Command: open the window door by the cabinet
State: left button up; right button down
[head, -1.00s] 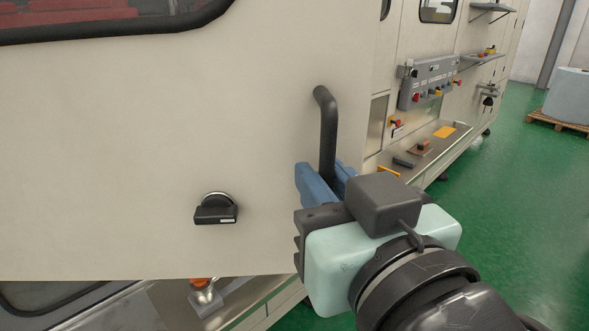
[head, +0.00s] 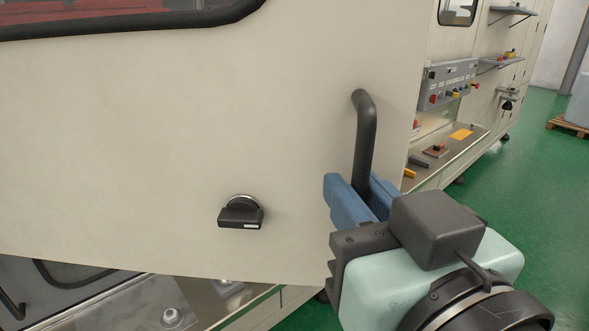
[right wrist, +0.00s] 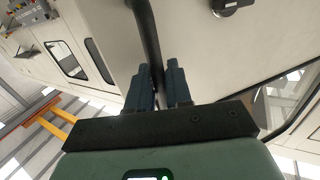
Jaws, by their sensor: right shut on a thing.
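The window door (head: 160,130) is a large cream panel with a dark-framed window (head: 130,18) at its top. It stands swung out from the machine, with a gap showing below and to its right. A black bar handle (head: 364,135) is near its right edge, and a black rotary latch (head: 240,213) sits lower left of it. My right gripper (head: 362,200) has its blue fingers shut around the lower part of the handle. In the right wrist view the handle (right wrist: 147,35) runs between the fingers (right wrist: 159,88). My left gripper is not in view.
The machine's cabinet front (head: 470,60) continues behind, with a grey control panel (head: 447,84) and shelves. A ledge (head: 455,145) with small items runs below it. Green floor (head: 530,210) is open at the right. A pallet (head: 568,126) stands farther back.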

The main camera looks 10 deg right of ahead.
jog(key=shift+r, duration=0.15)
jog(key=c, duration=1.2)
grip_release()
jog(key=shift+a, duration=0.1)
jog(key=shift+s, duration=0.1)
jog(key=s, duration=1.3)
jog(key=shift+s+d+b, duration=0.15)
jog(key=shift+d+b, duration=0.1)
jog(key=shift+b, duration=0.1)
